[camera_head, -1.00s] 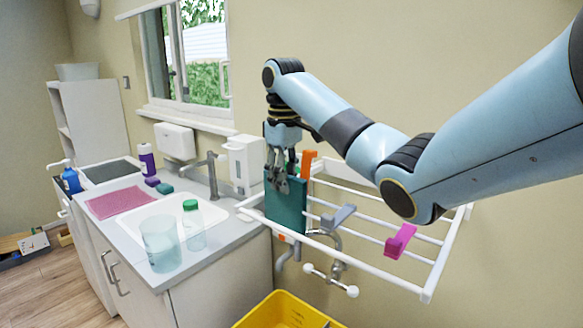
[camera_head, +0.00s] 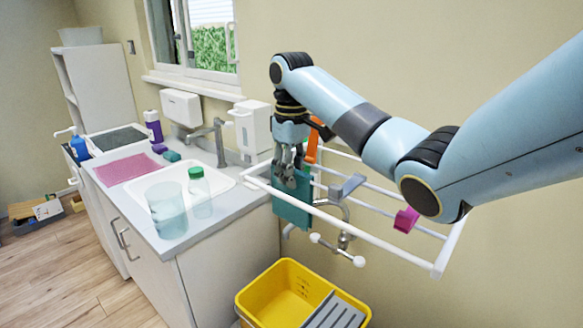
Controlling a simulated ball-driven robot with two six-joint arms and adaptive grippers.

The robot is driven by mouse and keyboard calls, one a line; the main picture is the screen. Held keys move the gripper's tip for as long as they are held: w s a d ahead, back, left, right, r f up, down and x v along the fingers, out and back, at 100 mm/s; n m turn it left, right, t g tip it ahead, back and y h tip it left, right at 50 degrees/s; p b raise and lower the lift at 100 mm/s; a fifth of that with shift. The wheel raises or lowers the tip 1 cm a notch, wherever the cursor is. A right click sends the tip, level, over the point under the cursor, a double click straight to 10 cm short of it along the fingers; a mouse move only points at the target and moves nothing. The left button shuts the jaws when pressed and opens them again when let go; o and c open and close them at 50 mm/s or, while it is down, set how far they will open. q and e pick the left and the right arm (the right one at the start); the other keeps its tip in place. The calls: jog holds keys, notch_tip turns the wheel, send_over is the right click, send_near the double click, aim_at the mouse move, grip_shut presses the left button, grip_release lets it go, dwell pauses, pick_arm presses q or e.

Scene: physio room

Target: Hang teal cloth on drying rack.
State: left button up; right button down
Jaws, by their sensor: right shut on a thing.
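The teal cloth (camera_head: 292,207) hangs down at the left part of the white drying rack (camera_head: 385,246), with the rack's front rail crossing in front of it. My right gripper (camera_head: 286,178) points down and is shut on the cloth's upper part, just above the rack bars. Whether the cloth rests on a bar cannot be told. My left gripper does not show.
An orange peg (camera_head: 312,146), a grey peg (camera_head: 347,186) and a magenta peg (camera_head: 406,219) sit on the rack. A yellow bucket (camera_head: 268,298) stands below. Left is a counter with a clear tumbler (camera_head: 167,210), a green-capped bottle (camera_head: 199,190) and a pink cloth (camera_head: 126,168).

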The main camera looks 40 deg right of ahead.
jog(key=shift+a, duration=0.1)
jog(key=c, duration=1.1)
grip_release()
jog(key=shift+c, duration=0.2)
